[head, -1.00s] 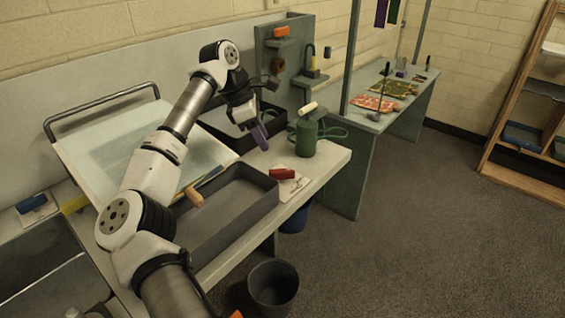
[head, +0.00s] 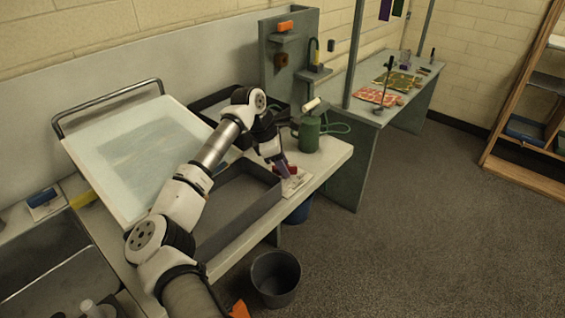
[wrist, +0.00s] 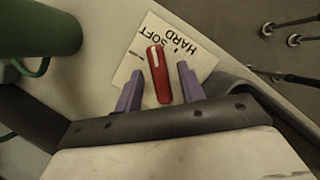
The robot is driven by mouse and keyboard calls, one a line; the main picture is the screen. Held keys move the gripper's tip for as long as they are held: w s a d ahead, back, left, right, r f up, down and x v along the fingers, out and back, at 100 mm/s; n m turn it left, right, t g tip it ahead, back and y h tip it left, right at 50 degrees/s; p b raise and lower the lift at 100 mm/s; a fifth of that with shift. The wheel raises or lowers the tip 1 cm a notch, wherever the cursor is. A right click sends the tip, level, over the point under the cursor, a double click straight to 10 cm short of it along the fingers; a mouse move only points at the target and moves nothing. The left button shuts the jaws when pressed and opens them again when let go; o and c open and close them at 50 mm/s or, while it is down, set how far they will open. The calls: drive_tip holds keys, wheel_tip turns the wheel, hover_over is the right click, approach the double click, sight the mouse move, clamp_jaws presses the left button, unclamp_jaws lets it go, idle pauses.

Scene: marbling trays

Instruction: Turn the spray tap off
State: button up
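The red tap handle (wrist: 158,75) carries a white pointer line and sits on a white card (wrist: 195,62) printed SOFT and HARD. A smaller mark on the card is too small to read. The pointer end faces the upper edge of the wrist view, near the word SOFT. My gripper (wrist: 160,68) is open, one purple finger on each side of the handle, with gaps visible; I cannot tell the remaining height. In the head view my gripper (head: 284,168) is down at the card (head: 294,187) and partly hides the handle.
A grey tray (head: 235,207) lies left of the card. A green can (head: 308,136) with a hose-like handle stands close behind it. The bench's front edge is close by, with a dark bucket (head: 275,280) on the floor below.

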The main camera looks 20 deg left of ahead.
clamp_jaws()
drive_tip(key=shift+f+n+b, duration=0.1)
drive_tip(key=shift+n+b, duration=0.2)
drive_tip(key=shift+b, duration=0.2)
drive_tip(key=shift+f+n+t+b, duration=0.1)
drive_tip(key=shift+n+t+b, duration=0.3)
drive_tip(key=shift+n+b, duration=0.3)
drive_tip(key=n+y+b, duration=0.1)
drive_tip(key=n+b, duration=0.1)
drive_tip(key=b, duration=0.1)
drive_tip(key=shift+s+t, duration=0.1)
drive_tip(key=shift+t, duration=0.2)
drive_tip(key=n+b, duration=0.2)
drive_tip(key=shift+d+n+t+y, duration=0.1)
drive_tip(key=shift+n+t+y, duration=0.2)
drive_tip(key=shift+n+y+b, duration=0.4)
drive_tip(key=shift+n+b, duration=0.7)
drive_tip(key=shift+b, duration=0.15)
drive_tip(key=shift+r, duration=0.2)
